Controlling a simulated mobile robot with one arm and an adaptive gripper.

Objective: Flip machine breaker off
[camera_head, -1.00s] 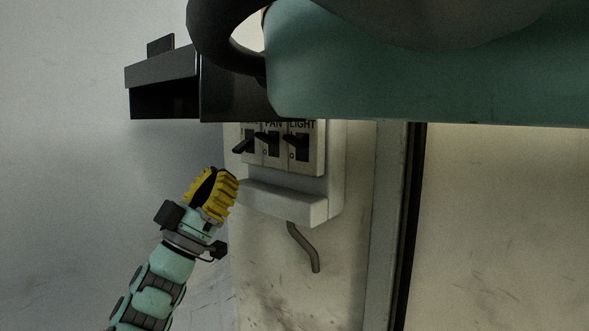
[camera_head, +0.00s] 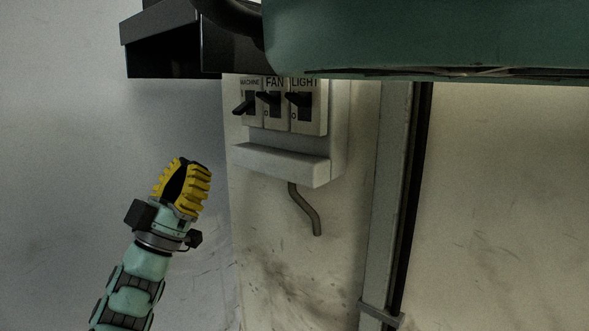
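The breaker labelled MACHINE (camera_head: 246,104) is the leftmost of three switches on a pale wall box. Its dark lever points out to the left and slopes downward, lower than the levers of the FAN breaker (camera_head: 270,101) and the LIGHT breaker (camera_head: 301,103). An O mark shows low on the FAN and LIGHT breakers. My gripper (camera_head: 188,163), with yellow ribbed fingers, points up, left of and below the switches, and appears apart from them. A dark gap or pad shows between its fingers; I cannot tell whether they touch. Nothing is visibly held.
A pale ledge (camera_head: 281,162) juts out under the switches, with a bent grey pipe (camera_head: 305,210) below it. A dark open-sided housing (camera_head: 163,45) and a large teal body (camera_head: 420,38) hang above. A vertical post (camera_head: 393,200) stands right. The wall at left is clear.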

